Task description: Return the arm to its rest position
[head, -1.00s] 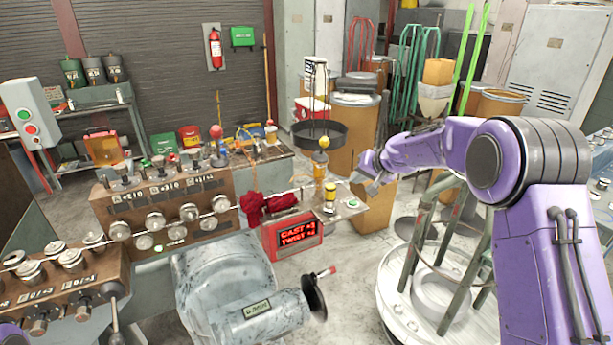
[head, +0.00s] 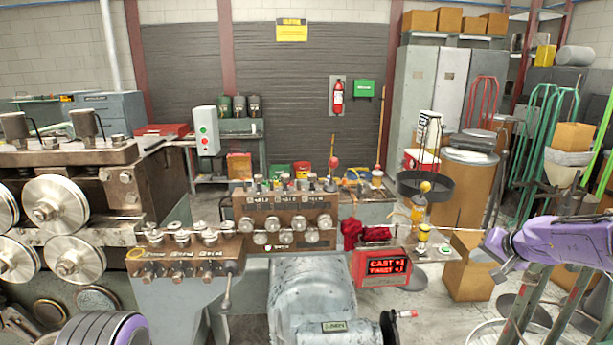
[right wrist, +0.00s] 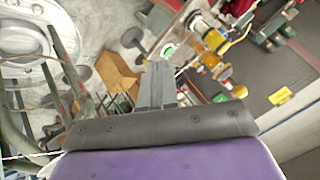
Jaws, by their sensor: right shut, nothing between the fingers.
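My right arm, purple, comes in from the right edge of the head view.
The spring coiler (head: 285,222) with its rollers stands mid-view, with a red display box (head: 381,267) beside it. A cardboard box (head: 466,280) stands close to the right gripper. A green-legged stand (head: 540,300) is below the right arm. Some floor is bare between them.

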